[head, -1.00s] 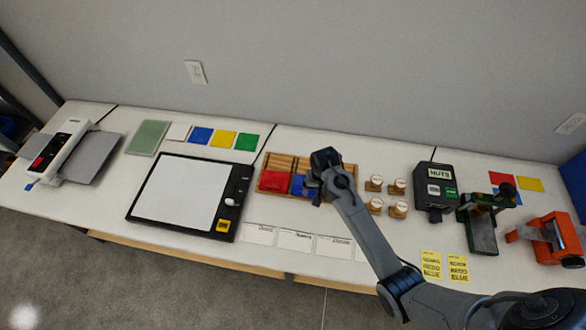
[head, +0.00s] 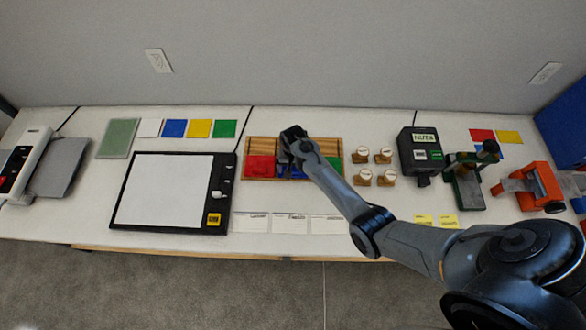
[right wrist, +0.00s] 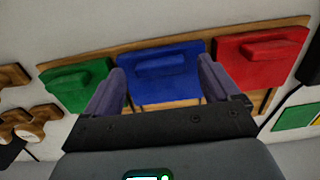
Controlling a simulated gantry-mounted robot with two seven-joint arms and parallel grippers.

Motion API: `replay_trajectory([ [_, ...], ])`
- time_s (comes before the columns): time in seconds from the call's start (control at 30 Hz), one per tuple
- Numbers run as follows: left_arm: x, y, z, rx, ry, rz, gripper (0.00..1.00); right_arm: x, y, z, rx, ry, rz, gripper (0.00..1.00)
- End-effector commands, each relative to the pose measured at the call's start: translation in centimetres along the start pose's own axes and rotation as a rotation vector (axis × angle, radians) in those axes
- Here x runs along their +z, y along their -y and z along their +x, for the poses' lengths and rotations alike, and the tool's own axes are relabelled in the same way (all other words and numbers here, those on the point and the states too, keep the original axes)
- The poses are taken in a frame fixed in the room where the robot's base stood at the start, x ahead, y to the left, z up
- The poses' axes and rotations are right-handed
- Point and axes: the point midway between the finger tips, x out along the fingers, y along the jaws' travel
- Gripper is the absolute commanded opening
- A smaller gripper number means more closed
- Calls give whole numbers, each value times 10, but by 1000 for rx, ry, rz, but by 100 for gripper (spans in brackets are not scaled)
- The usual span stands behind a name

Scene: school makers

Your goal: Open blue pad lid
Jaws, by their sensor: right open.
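The blue pad with its lid (right wrist: 160,68) is the middle of three coloured pads in a wooden tray (head: 313,145). In the right wrist view the lid looks closed, with a raised bar along its far part. My right gripper (right wrist: 160,86) is open and empty, with one finger at each side of the blue lid; I cannot tell whether they touch it. In the head view my right gripper (head: 291,140) is over the tray and hides part of the blue pad (head: 294,172). My left gripper is out of view.
The red pad (right wrist: 262,58) and green pad (right wrist: 76,86) flank the blue one closely. Several wooden stamps (head: 362,152) stand right of the tray. A black-framed white board (head: 170,190) lies left. White cards (head: 290,222) lie in front.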

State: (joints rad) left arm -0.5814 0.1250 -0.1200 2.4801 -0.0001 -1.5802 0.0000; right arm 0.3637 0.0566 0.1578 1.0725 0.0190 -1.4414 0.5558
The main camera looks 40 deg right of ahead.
Motion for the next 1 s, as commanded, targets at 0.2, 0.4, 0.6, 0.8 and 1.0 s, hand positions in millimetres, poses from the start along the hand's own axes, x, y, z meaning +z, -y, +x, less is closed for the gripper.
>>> replay_trajectory([
  [0.2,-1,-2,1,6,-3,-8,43,0,0,10,0,0,0,89],
  [0.4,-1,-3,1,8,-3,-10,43,0,0,10,-1,-1,0,89],
  [0.6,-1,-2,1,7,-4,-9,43,0,0,10,-1,-1,0,68],
  [0.8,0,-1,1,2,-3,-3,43,0,0,10,-1,-1,0,37],
  [1.0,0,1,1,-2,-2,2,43,0,0,10,-1,-1,0,9],
])
